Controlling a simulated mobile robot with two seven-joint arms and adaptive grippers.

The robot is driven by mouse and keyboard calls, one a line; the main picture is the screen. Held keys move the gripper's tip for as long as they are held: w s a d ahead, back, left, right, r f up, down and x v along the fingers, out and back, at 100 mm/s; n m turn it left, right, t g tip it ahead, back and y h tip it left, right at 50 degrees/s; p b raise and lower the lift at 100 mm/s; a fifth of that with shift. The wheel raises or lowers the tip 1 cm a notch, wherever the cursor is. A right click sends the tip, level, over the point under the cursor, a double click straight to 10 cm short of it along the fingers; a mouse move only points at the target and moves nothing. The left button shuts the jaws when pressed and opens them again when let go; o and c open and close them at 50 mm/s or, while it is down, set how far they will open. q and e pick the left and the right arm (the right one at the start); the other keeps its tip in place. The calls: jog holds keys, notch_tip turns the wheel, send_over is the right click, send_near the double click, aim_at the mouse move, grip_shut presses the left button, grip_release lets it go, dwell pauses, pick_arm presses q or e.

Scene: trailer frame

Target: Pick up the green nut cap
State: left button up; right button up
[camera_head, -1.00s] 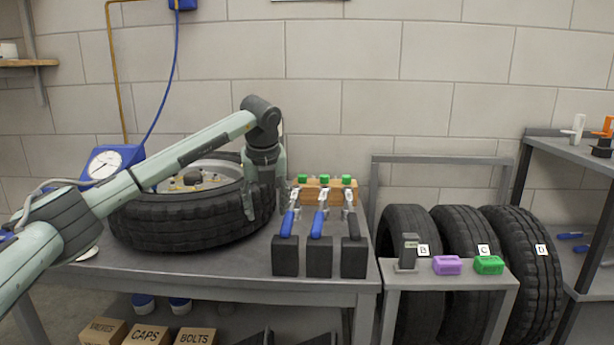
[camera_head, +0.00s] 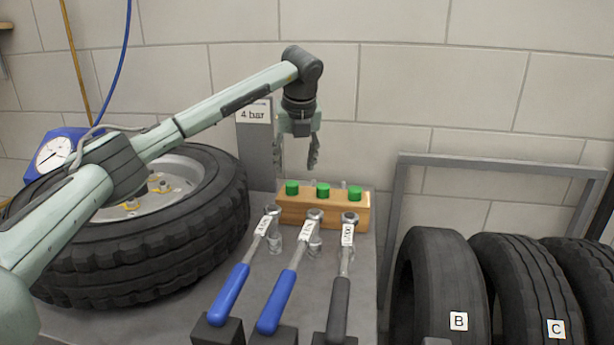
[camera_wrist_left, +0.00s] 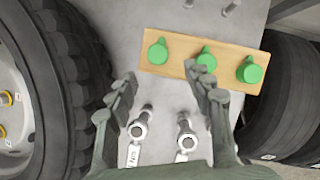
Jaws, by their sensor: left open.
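Three green nut caps stand in a row on a wooden block: the left cap (camera_head: 292,188), the middle cap (camera_head: 322,190) and the right cap (camera_head: 355,194). The wooden block (camera_head: 321,212) sits at the back of the bench. My left gripper (camera_head: 296,163) is open and empty, pointing down just above the left cap. In the left wrist view its fingers (camera_wrist_left: 162,80) are spread, with the left cap (camera_wrist_left: 157,54) ahead between them. There the right finger's tip overlaps the middle cap (camera_wrist_left: 206,57), and the right cap (camera_wrist_left: 249,71) is clear. My right gripper is not in view.
Torque wrenches with blue handles (camera_head: 228,296) and a black handle (camera_head: 339,303) lean in front of the block. A big tire (camera_head: 150,250) lies left on the bench. Upright tires (camera_head: 440,285) stand on a rack at right. The wall is close behind.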

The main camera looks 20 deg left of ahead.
aim_at(292, 185)
pick_arm(q)
jog(key=shift+w+a+f, duration=0.15)
jog(key=shift+w+f, duration=0.15)
jog(key=shift+f, duration=0.05)
jog(key=shift+x, duration=0.8)
jog(key=x, duration=0.3)
jog(key=p+x, duration=0.1)
jog(key=shift+s+a+f, duration=0.2)
jog(key=shift+f, duration=0.15)
jog(key=shift+w+f, duration=0.1)
jog(key=shift+f, duration=0.15)
jog(key=c, duration=0.8)
pick_arm(e)
jog(key=shift+s+f, duration=0.2)
jog(key=shift+f, duration=0.9)
